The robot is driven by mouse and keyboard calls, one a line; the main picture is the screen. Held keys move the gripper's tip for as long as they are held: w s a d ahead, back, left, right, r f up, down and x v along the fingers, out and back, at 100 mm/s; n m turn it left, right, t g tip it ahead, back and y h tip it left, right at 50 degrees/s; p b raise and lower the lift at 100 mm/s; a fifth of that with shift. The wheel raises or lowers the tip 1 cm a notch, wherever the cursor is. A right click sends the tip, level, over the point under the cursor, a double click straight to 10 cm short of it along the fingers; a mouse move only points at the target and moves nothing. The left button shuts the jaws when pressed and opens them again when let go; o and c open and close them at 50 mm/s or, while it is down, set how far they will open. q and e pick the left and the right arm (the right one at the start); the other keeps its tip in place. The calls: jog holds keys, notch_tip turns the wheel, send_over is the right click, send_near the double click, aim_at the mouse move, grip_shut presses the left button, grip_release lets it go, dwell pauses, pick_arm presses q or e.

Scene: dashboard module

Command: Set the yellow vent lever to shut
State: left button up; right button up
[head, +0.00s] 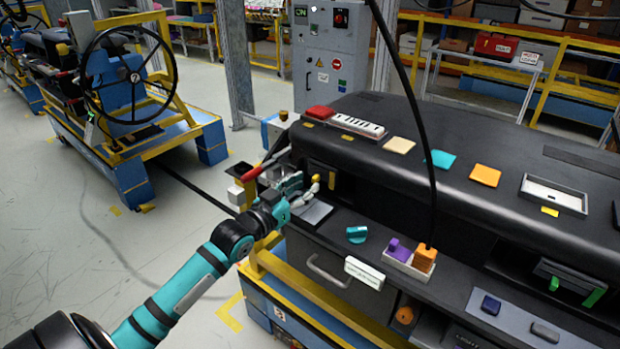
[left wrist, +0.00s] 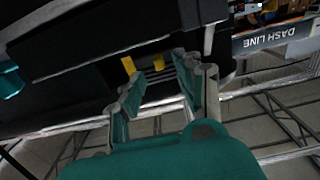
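The yellow vent lever (head: 316,183) shows as a small yellow piece right at my left gripper's fingertips, by the dark opening at the dashboard's left end. A second yellow piece, like a strip (head: 331,181), is just right of it. In the left wrist view a yellow piece (left wrist: 158,63) lies ahead between the fingertips, with another (left wrist: 128,66) to its left. My left gripper (left wrist: 162,75) is open there, its teal fingers apart, with nothing held; it also shows in the head view (head: 303,189). I cannot tell whether a finger touches the lever. My right gripper is not in view.
The black dashboard (head: 440,140) rises behind the gripper, with coloured pads on top. A teal knob (head: 356,234) and a tray with purple and orange blocks (head: 408,262) are on the ledge to the right. A black cable (head: 413,110) hangs in front.

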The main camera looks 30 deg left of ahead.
aim_at(316, 179)
pick_arm(q)
jog(key=shift+w+d, duration=0.15)
jog(key=shift+w, duration=1.25)
jog(key=shift+c, duration=0.3)
grip_shut()
